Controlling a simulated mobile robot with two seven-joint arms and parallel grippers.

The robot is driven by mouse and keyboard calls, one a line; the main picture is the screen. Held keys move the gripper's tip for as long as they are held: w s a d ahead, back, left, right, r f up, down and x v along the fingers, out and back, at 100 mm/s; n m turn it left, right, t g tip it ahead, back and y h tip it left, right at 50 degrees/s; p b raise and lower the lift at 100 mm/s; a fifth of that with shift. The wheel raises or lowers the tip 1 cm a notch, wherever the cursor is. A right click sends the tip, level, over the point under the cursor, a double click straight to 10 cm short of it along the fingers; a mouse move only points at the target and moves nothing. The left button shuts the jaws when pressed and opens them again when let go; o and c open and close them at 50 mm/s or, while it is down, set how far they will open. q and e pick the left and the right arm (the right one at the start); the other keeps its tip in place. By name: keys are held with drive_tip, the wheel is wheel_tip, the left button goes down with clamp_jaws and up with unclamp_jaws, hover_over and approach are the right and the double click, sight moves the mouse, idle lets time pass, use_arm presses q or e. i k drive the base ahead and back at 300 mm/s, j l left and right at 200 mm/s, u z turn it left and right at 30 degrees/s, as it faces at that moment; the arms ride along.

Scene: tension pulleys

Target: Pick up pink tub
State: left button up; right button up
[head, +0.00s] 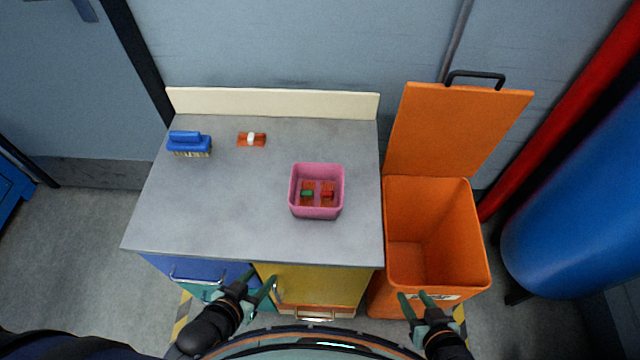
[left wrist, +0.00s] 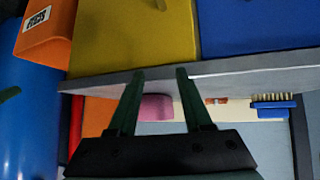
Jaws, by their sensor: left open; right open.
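The pink tub (head: 316,212) stands upright on the grey counter, right of its middle. It holds small red and green items. In the left wrist view part of the tub (left wrist: 157,107) shows beyond the counter edge, between the fingers. My left gripper (head: 259,282) is open and empty, in front of the counter's front edge and below its top, apart from the tub. Its fingers also show in the left wrist view (left wrist: 160,78). My right gripper (head: 413,297) is open and empty, in front of the orange bin, apart from the tub.
A blue brush (head: 188,141) and a small orange-red item with a white part (head: 251,139) lie at the back left of the grey counter (head: 230,215). An open orange bin (head: 437,283) stands right of the counter. The counter around the tub is clear.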

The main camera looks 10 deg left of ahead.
sight(317, 172)
drive_tip(key=k+l+u, duration=0.15)
drive_tip(key=l, duration=0.3)
drive_tip(key=l+u, duration=0.1)
drive_tip(key=l, duration=0.4)
drive_tip(key=k+l+u, duration=0.15)
drive_tip(key=l, duration=0.25)
drive_tip(key=i+l, duration=0.2)
drive_tip(key=i, duration=0.25)
